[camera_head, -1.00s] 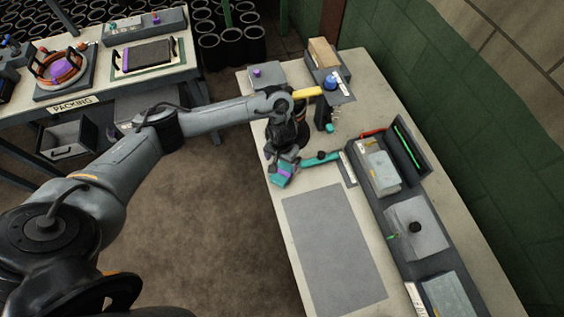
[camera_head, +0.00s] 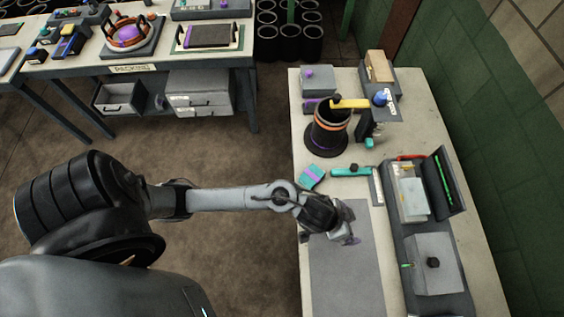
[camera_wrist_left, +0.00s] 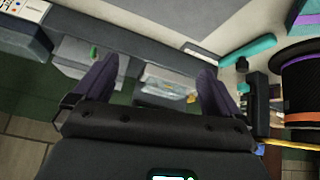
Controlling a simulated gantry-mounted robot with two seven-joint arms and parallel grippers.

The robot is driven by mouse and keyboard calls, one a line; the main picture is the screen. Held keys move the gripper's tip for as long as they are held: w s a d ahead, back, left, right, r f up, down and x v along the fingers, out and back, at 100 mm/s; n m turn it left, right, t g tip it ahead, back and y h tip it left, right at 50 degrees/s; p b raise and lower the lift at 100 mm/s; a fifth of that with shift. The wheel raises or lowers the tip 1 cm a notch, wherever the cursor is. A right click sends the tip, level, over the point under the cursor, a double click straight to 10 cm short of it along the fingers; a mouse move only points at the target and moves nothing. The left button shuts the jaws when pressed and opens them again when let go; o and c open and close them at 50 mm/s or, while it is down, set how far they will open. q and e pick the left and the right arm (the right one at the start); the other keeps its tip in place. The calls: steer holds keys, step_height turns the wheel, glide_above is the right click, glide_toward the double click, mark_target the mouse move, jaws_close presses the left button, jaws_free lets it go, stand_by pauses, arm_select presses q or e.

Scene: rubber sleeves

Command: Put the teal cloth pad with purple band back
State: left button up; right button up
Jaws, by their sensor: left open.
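The teal cloth pad with purple band (camera_head: 311,177) lies on the light table near its left edge, in front of a black cylinder and left of a teal-handled tool. A part of the pad (camera_wrist_left: 306,14) shows at the top right of the left wrist view. My left gripper (camera_head: 346,237) is over the grey mat, clear of the pad and nearer to me. In the left wrist view its two dark fingers (camera_wrist_left: 157,70) are wide apart with nothing held between them. My right gripper is not in view.
The black cylinder with orange bands (camera_head: 329,135) stands behind the pad. The teal-handled tool (camera_head: 352,172) lies beside it. A grey tray (camera_head: 398,247) with boxes runs along the right. The grey mat (camera_head: 340,282) is bare apart from my gripper above it.

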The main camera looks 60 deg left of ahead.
arm_select(q)
steer(key=s+a+r+n+g+y, duration=0.1)
steer(key=s+a+r+g+y, duration=0.1)
steer(key=s+a, duration=1.2)
steer(key=shift+r+n+g+y, duration=0.3)
steer(key=shift+r+g+y, duration=0.1)
steer(key=shift+r+y, duration=0.1)
steer(key=shift+s, duration=0.1)
step_height(320, 180, up, 15)
steer(key=p, duration=1.5)
steer(key=shift+f, duration=0.15)
steer(key=shift+f, duration=0.1)
